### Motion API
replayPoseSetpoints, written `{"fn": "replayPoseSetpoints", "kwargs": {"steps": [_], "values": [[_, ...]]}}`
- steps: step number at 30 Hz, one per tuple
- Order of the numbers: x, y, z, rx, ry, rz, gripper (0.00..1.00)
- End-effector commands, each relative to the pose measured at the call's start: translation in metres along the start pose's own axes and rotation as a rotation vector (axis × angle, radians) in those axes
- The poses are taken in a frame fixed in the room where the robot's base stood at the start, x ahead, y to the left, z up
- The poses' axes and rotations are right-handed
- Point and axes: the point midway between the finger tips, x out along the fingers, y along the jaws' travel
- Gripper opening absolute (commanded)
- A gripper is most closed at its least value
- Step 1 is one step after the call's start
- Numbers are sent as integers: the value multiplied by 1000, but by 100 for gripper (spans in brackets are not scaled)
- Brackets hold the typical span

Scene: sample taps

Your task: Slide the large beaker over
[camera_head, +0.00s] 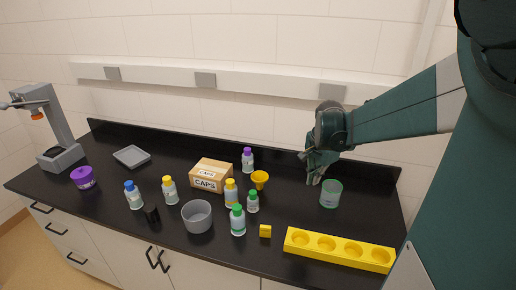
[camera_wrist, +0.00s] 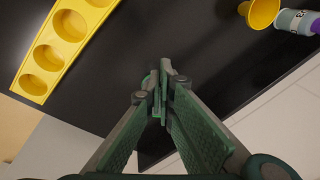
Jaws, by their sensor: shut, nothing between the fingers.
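A yellow rack (camera_head: 340,249) with several round holes lies in front of the beaker. A yellow funnel (camera_head: 260,179), small bottles, a grey bowl (camera_head: 197,217) and a caps box (camera_head: 211,174) stand to the left. The bench between funnel and beaker is mostly clear.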

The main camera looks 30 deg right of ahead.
Motion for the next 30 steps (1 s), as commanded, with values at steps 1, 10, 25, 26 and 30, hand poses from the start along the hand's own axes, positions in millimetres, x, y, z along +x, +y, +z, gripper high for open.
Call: {"fn": "replayPoseSetpoints", "kwargs": {"steps": [1, 10, 25, 26, 30], "values": [[1, 0, -14, 39, -2, 10, 0], [23, 10, -80, 283, -19, 74, 0], [68, 51, -184, 676, -36, 179, 0], [71, 54, -188, 695, -36, 184, 0], [79, 64, -204, 759, -38, 202, 0]]}}
